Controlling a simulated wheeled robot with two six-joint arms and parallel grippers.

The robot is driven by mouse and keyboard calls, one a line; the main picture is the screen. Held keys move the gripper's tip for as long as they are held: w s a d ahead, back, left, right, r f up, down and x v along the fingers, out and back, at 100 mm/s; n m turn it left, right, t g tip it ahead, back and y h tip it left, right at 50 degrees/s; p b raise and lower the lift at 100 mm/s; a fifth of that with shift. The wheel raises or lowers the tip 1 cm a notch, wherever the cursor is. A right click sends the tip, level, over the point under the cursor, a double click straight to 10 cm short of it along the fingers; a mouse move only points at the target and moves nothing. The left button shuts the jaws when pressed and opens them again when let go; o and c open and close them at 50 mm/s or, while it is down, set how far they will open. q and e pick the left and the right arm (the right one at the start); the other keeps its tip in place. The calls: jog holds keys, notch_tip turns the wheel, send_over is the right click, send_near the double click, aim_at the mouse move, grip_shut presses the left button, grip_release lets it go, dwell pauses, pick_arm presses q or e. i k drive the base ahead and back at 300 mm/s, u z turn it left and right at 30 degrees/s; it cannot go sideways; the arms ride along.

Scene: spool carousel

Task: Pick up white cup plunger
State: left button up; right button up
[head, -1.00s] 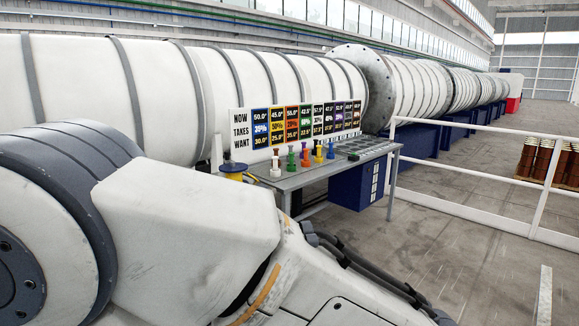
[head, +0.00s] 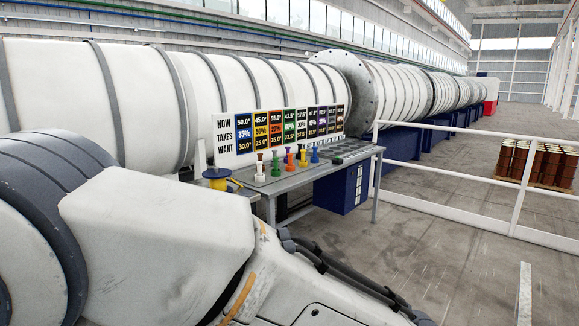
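The white cup plunger (head: 260,174) stands upright at the near left end of a row of coloured plungers on the grey table (head: 264,190). A green plunger (head: 276,165) stands just right of it. All are small in the head view. Neither of my grippers shows; a large pale arm link of mine fills the lower left.
A yellow spool (head: 217,180) sits at the table's left end. A board of numbers (head: 285,130) stands behind the plungers.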

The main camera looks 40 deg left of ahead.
aim_at(259, 177)
jog(key=u, duration=1.05)
jog(key=k, duration=1)
jog(key=z, duration=0.8)
jog(key=i, duration=3.9)
jog(key=u, duration=0.2)
